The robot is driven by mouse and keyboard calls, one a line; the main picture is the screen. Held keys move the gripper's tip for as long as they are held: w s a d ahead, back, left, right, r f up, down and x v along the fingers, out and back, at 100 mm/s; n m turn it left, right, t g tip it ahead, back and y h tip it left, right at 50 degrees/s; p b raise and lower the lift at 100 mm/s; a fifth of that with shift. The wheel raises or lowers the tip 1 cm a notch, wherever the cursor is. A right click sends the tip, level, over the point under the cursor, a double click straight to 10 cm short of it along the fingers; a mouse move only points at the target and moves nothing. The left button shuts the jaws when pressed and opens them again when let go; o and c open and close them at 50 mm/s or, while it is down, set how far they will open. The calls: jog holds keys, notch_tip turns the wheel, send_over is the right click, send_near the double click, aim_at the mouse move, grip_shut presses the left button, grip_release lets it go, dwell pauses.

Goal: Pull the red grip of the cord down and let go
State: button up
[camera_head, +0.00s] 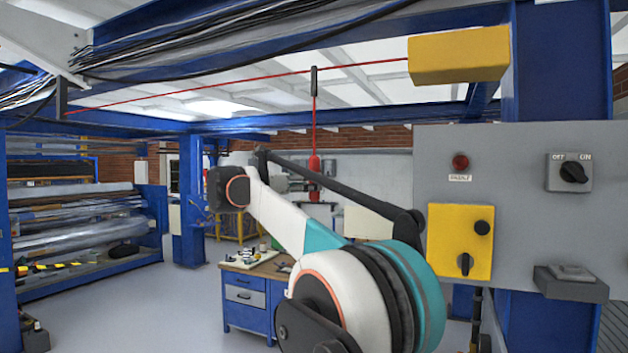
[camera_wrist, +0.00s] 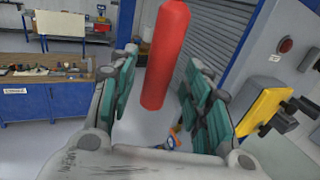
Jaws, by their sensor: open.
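The red grip (camera_head: 314,163) hangs upright on a thin red cord (camera_head: 314,125) in the head view; part of it is hidden behind my gripper (camera_head: 300,183). In the wrist view, the red grip (camera_wrist: 166,50) is a thick red cylinder between the two green-padded fingers of my gripper (camera_wrist: 164,72). The fingers are open, with a visible gap on each side of the grip.
A grey panel with a yellow switch box (camera_head: 460,241) stands at the right. A blue workbench (camera_head: 247,300) with small items is behind my arm. Overhead, a red line runs to a yellow box (camera_head: 458,54). Open floor (camera_head: 150,300) lies at the left.

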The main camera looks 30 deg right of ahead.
jog(key=shift+x, duration=1.65)
grip_shut()
notch_tip(320, 180, down, 5)
jog(key=shift+r+b, duration=0.15)
jog(key=shift+b, duration=0.8)
jog(key=shift+r, duration=0.1)
grip_release()
jog(key=shift+w, duration=0.1)
jog(key=v, duration=1.2)
